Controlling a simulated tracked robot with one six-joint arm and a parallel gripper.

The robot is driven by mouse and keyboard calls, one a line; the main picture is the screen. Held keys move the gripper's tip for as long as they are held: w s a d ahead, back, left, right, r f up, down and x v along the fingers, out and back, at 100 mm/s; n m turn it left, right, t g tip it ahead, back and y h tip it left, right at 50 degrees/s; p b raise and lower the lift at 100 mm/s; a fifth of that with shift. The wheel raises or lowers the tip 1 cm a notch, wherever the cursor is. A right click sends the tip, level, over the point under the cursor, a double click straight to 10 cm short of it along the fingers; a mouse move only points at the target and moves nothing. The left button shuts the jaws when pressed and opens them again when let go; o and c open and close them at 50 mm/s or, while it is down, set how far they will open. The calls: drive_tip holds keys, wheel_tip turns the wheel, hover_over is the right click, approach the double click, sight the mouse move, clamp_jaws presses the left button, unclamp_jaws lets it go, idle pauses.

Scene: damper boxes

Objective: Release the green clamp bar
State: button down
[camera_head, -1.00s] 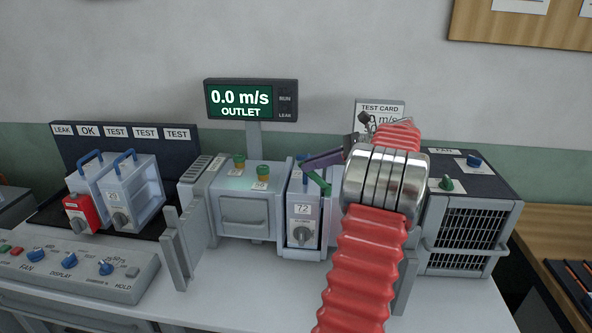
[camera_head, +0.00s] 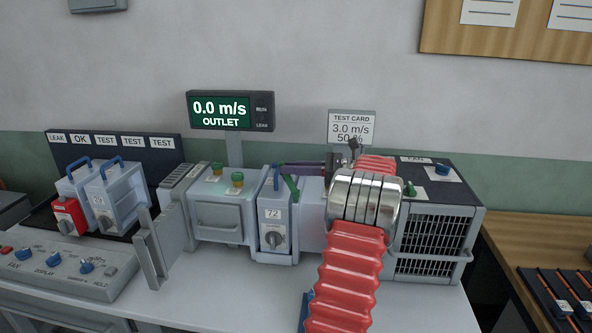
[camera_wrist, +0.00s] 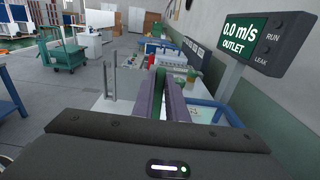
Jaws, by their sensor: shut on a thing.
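The green clamp bar (camera_head: 291,188) slants down at the right top edge of the damper box marked 72 (camera_head: 272,225) in the head view. My gripper (camera_head: 283,167) reaches in from the right, with its purple fingers lying almost level at the bar's upper end. In the wrist view my gripper (camera_wrist: 166,72) has its two purple fingers close together, with a strip of green between them. It is shut on the green clamp bar. The fingers hide part of the bar, and my red bellows arm covers the area right of the box.
The display (camera_head: 230,111) reads 0.0 m/s OUTLET. A test card (camera_head: 352,126) reads 3.0 m/s, 50 %. Two spare damper boxes (camera_head: 112,200) stand at left behind the control panel (camera_head: 75,270). A grey fan unit (camera_head: 432,235) stands at right. An upright grey plate (camera_head: 150,250) stands front left.

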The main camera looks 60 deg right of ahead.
drive_tip(key=shift+s+f+t, duration=0.1)
drive_tip(key=shift+t, duration=0.2)
idle(0.4)
drive_tip(key=c, duration=2)
unclamp_jaws()
drive_tip(key=shift+c, duration=0.2)
drive_tip(key=shift+r, duration=0.2)
wheel_tip(320, 180, up, 10)
drive_tip(key=shift+f, duration=0.15)
